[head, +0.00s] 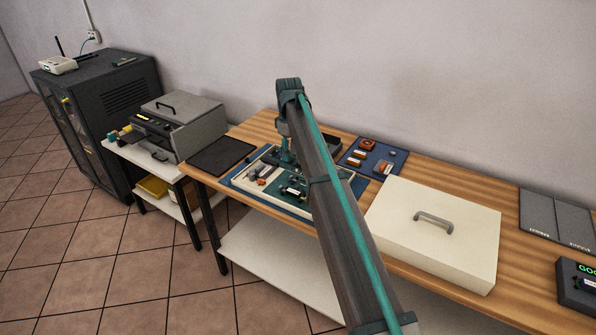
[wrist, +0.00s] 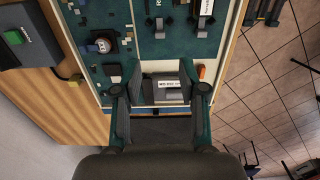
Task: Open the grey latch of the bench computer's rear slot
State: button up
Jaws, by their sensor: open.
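The bench computer (head: 264,186) is an open, pale-rimmed case with a dark green board, lying on the wooden bench in the head view. In the wrist view its blue-green board (wrist: 137,47) fills the top middle. My gripper (wrist: 160,92) is open, with one finger on either side of a grey block with a white label (wrist: 171,85). I cannot tell whether the fingers touch it. Two dark slot parts with white labels (wrist: 205,10) stand farther up the board. I cannot single out the grey latch with certainty. In the head view my arm covers part of the case.
A large white lid with a grey handle (head: 455,245) lies right of the case. A blue mat with orange-red parts (head: 357,170) lies behind it. A black mat (head: 220,155) is to its left. An orange piece (wrist: 201,71) is near the right finger in the wrist view.

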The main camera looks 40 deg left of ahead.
aim_at(293, 179)
notch_tip(293, 179, down, 10)
jog(key=shift+r+p, duration=0.15)
jog(key=shift+p, duration=0.6)
grip_shut()
